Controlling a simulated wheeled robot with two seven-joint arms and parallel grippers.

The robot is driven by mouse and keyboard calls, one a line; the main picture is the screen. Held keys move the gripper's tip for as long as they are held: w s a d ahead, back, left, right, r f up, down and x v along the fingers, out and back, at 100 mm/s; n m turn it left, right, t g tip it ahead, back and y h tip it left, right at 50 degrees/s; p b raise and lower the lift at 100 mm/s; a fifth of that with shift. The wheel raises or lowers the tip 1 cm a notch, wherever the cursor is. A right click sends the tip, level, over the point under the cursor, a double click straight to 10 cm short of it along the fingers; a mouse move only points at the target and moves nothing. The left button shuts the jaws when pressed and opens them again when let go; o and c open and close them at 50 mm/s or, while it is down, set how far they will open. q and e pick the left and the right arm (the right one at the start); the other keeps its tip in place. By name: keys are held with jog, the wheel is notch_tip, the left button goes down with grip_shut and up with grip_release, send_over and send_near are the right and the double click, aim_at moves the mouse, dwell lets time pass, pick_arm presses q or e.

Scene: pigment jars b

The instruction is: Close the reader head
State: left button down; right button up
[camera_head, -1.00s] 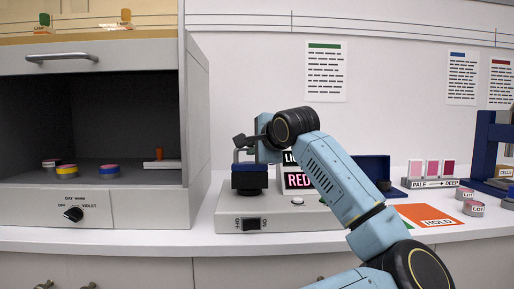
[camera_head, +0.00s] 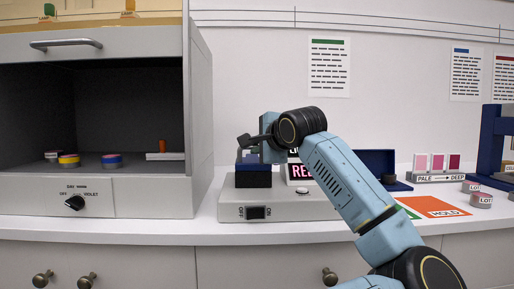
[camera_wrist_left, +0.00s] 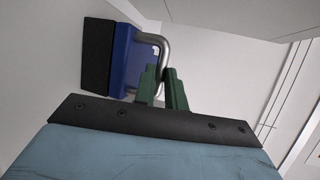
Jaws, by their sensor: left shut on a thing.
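The reader (camera_head: 293,210) is a low grey base on the counter with a switch on its front and a partly hidden pink-lettered display. Its head (camera_head: 253,180), a block blue above and black below, sits low over the left of the base. Whether it touches the base is unclear. In the wrist view the head (camera_wrist_left: 122,48) has a bent metal handle (camera_wrist_left: 164,48). My left gripper (camera_head: 262,152) is at the top of the head. Its green fingers (camera_wrist_left: 163,78) are shut on the handle. My arm hides part of the base and display. My right gripper is out of view.
A grey cabinet (camera_head: 203,110) with an open bay of jars stands left of the reader. Right are an open dark blue case (camera_head: 372,164), an orange HOLD mat (camera_head: 437,206), pink swatches (camera_head: 437,163), lot jars (camera_head: 480,200) and a blue frame (camera_head: 493,140).

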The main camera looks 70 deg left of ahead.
pick_arm(q)
jog(key=shift+s+d+f+h, duration=0.1)
jog(key=shift+f+h, duration=0.2)
jog(key=shift+f, duration=0.65)
jog(key=c, duration=1.5)
grip_release()
jog(key=shift+d+r, duration=0.1)
jog(key=shift+d, duration=0.05)
jog(key=shift+o, duration=0.2)
jog(key=p+v, duration=0.3)
jog(key=v, duration=1)
jog(key=shift+d+r, duration=0.2)
jog(key=shift+r, duration=0.05)
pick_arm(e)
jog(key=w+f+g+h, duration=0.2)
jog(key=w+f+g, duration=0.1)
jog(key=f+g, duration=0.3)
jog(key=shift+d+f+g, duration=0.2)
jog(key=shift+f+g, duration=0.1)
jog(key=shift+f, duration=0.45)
